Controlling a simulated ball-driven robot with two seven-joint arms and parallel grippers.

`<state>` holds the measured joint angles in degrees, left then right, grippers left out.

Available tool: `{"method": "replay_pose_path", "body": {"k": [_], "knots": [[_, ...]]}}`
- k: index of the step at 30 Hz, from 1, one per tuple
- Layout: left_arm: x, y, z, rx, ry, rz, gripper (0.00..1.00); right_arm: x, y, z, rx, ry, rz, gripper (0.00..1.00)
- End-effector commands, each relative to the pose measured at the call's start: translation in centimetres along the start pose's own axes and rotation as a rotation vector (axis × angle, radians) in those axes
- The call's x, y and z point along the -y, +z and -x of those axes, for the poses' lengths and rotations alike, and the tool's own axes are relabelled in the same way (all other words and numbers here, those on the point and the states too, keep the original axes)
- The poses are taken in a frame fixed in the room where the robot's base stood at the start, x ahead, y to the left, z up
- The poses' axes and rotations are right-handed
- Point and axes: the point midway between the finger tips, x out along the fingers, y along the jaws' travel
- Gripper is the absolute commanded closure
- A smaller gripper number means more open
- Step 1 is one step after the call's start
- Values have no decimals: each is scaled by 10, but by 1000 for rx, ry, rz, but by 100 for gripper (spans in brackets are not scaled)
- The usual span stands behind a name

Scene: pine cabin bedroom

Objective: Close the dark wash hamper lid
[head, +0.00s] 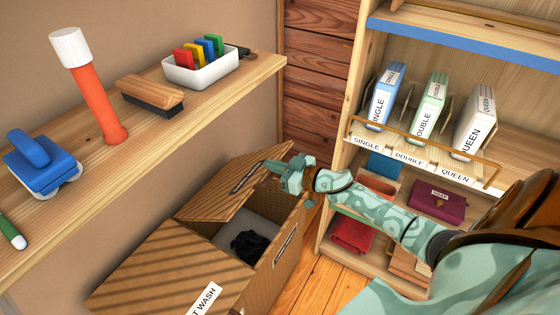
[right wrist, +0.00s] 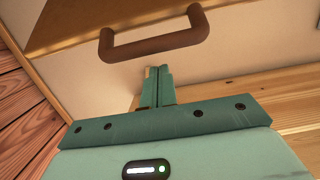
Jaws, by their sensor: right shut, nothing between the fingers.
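The hamper is a brown box with two sections. The far section is open, with a dark cloth (head: 249,245) in its pale interior. Its lid (head: 215,196) stands raised and tilted at the back, with a label near its upper edge. My right gripper (head: 277,169) is shut and empty at the lid's upper right corner; I cannot tell whether it touches. In the right wrist view the closed fingers (right wrist: 158,85) point toward a pale panel with a brown bar handle (right wrist: 155,40). They are not around the handle. My left gripper is out of view.
The near lid (head: 165,265), labelled "T WASH", lies closed. A wooden shelf (head: 190,108) holding a brush, a white tray and other items runs above the hamper. A shelf unit (head: 340,190) with labelled boxes stands at the right. Wooden floor (head: 310,285) shows between.

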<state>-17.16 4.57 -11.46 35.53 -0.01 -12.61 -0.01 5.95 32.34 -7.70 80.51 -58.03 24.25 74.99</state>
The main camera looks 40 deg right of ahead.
Motion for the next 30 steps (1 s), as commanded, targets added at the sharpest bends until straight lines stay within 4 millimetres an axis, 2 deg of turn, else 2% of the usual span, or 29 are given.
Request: {"method": "replay_pose_path", "body": {"k": [1, 4, 20, 26, 30], "knots": [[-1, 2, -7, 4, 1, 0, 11, 0, 9, 1, -1, 1, -2, 100], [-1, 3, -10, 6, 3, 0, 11, 0, 15, 4, -2, 0, -2, 100], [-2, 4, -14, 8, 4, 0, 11, 0, 20, 7, -8, -1, -1, 100], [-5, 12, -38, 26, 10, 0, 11, 1, 44, 14, -43, -4, -9, 100], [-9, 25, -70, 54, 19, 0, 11, 2, 75, 26, -102, -4, -11, 100]]}}
